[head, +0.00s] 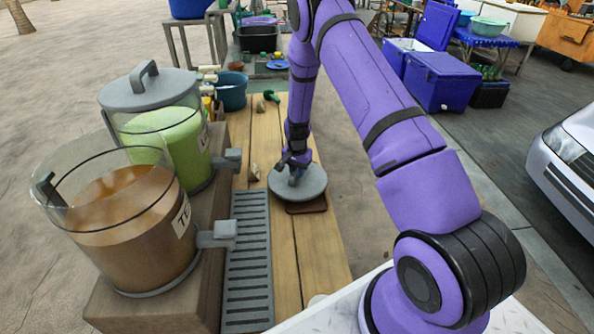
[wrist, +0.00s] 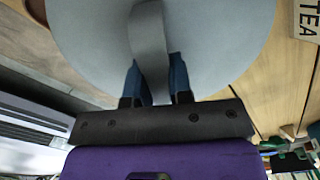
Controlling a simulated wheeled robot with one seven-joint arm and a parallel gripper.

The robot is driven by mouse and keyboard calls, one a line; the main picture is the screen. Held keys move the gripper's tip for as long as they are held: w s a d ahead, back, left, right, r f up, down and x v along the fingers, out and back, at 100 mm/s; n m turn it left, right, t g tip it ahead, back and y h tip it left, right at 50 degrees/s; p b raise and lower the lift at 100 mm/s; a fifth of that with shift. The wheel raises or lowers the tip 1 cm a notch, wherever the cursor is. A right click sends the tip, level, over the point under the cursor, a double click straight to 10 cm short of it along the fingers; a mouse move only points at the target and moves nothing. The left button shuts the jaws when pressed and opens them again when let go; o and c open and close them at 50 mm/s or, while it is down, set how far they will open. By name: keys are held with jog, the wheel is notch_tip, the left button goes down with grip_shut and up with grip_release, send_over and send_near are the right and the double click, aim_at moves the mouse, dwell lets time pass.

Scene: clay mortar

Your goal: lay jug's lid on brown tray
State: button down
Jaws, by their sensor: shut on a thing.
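The jug's lid (head: 312,181) is a grey round disc with a strap handle. My gripper (head: 293,170) is shut on that handle; in the wrist view the handle stands between the blue fingertips (wrist: 155,78), with the lid (wrist: 225,45) spread beyond them. The brown tray (head: 308,208) lies on the wooden table, mostly hidden under the lid, with its near edge showing. I cannot tell whether the lid touches the tray. The jug of brown tea (head: 135,240) stands open at the left front.
A second jug, with green drink (head: 180,142), has its grey lid (head: 148,88) on. Both jugs stand on a wooden riser beside a slotted grey drip grate (head: 248,260). A teal tub (head: 231,92) is at the back. Bare planks (head: 315,255) lie in front of the tray.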

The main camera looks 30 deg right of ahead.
jog(key=shift+f, duration=0.3)
jog(key=shift+c, duration=2.4)
grip_release()
jog(key=shift+r, duration=4)
